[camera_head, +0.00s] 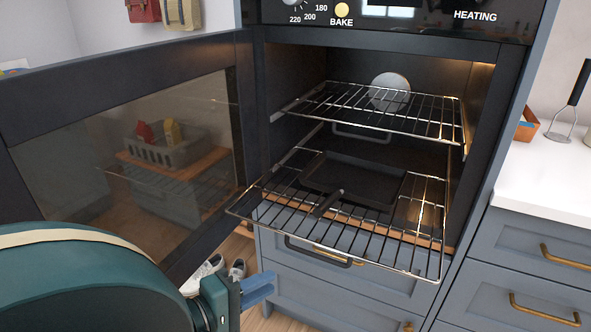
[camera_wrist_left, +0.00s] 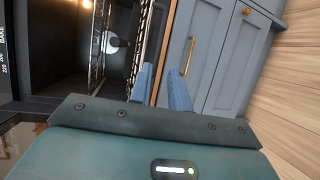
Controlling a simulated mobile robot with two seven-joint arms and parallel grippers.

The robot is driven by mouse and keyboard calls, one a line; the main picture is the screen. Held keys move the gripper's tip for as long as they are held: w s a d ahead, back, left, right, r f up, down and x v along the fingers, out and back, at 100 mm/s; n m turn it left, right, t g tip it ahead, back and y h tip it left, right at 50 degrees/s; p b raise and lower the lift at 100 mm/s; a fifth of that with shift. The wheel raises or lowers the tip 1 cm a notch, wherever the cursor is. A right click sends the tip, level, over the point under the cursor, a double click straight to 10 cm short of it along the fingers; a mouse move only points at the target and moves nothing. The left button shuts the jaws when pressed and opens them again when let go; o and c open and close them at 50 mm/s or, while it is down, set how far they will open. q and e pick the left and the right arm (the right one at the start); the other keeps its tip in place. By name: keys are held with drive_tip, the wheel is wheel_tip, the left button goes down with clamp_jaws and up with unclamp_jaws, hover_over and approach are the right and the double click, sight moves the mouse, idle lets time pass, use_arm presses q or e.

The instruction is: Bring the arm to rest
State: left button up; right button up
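My left gripper (camera_head: 260,289) is in front of the open oven, low and left of the pulled-out lower rack (camera_head: 418,252). In the left wrist view its two blue fingers (camera_wrist_left: 162,82) stand apart with nothing between them, so it is open and empty. My left arm fills the lower left of the head view, close to the open oven door (camera_head: 110,72). In the left wrist view the oven cavity lies left of the fingers and blue cabinet fronts (camera_wrist_left: 222,55) lie beyond and to the right. My right gripper is in neither view.
The oven door stands open to the left. A dark tray (camera_head: 350,182) is on the lower rack, which juts out of the oven. The upper rack (camera_head: 400,115) is inside. Drawers (camera_head: 550,262) and a white counter (camera_head: 545,190) are on the right. Shoes (camera_head: 205,272) lie on the floor.

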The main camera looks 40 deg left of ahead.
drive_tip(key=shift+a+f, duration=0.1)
use_arm(q)
drive_tip(key=d+m+g+p, duration=0.5)
drive_tip(key=d+m+p, duration=1.2)
drive_tip(key=m, duration=0.3)
drive_tip(key=shift+s+r+h+p, duration=0.15)
drive_tip(key=shift+s+h+p, duration=0.1)
drive_tip(key=shift+h+p, duration=0.2)
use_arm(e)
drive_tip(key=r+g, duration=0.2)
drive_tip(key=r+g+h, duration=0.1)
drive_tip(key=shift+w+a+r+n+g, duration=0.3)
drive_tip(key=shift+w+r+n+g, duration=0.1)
